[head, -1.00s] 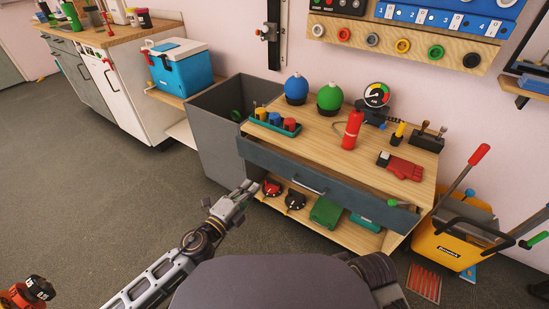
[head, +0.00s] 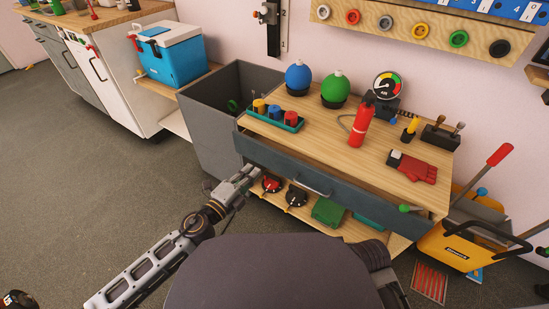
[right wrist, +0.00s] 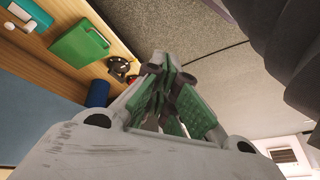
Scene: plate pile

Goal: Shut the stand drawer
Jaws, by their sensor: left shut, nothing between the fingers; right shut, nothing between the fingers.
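The stand (head: 330,150) has a light wooden top and a blue-grey drawer (head: 290,174) with a bar handle (head: 313,187). The drawer stands partly out, with a narrow dark gap behind its front. A green-ended item (head: 405,208) shows at its right end. My left gripper (head: 254,173) is shut and empty, close to the lower left of the drawer front; I cannot tell whether it touches. My right gripper shows in the right wrist view (right wrist: 165,85), shut and empty, with the stand's lower shelf beyond it. It is hidden in the head view.
The top holds a red extinguisher (head: 361,122), a red glove (head: 414,168), a gauge and two round bottles. The lower shelf (head: 345,224) holds a green box (head: 328,211). A grey bin (head: 205,125) stands left, a yellow bucket (head: 460,255) right. Floor at left is clear.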

